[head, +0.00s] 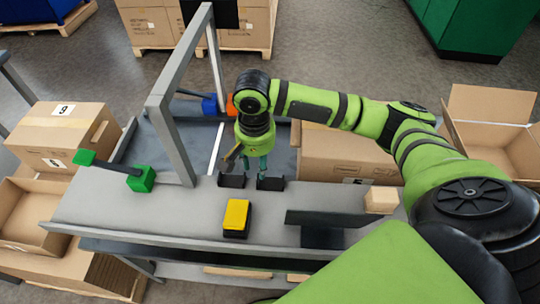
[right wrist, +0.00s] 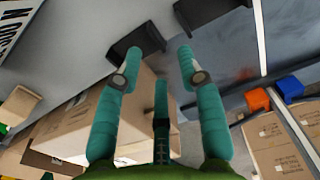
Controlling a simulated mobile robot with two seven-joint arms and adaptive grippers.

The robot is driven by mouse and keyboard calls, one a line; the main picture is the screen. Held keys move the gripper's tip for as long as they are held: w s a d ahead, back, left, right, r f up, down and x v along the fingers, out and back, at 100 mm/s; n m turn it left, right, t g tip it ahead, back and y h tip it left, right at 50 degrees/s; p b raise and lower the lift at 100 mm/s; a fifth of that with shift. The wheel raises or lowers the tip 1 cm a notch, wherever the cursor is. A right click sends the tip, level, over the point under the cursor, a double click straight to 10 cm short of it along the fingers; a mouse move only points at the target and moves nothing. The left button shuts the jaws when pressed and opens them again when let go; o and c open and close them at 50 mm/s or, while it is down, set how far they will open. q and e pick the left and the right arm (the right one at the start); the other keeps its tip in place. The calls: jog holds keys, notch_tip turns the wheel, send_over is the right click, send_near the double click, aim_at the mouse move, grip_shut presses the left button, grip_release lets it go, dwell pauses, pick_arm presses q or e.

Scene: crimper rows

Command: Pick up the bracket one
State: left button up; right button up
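Two small black brackets stand side by side on the grey bench top: a left one (head: 231,181) and a right one (head: 270,184). Both also show in the right wrist view, one (right wrist: 136,42) beyond the left fingertip and the other (right wrist: 205,10) at the top edge. I cannot tell which of them is bracket one. My right gripper (head: 256,172) points down just behind and above the brackets. In the right wrist view its teal fingers (right wrist: 158,62) are spread, with nothing between them. My left gripper is not in view.
A yellow-and-black block (head: 236,216) and a black screen-like panel (head: 330,219) are on the near bench. A grey frame (head: 172,140) rises at left, near a green-ended tool (head: 141,179). A cardboard box (head: 345,155) stands behind the bench at right.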

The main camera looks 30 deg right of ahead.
aim_at(259, 182)
jog(key=f, duration=0.3)
jog(key=shift+s+f, duration=0.4)
jog(key=shift+f, duration=0.35)
jog(key=shift+w+f, duration=0.1)
jog(key=shift+f, duration=0.05)
grip_shut()
pick_arm(q)
jog(key=shift+w+d+r, duration=0.15)
jog(key=shift+w, duration=0.45)
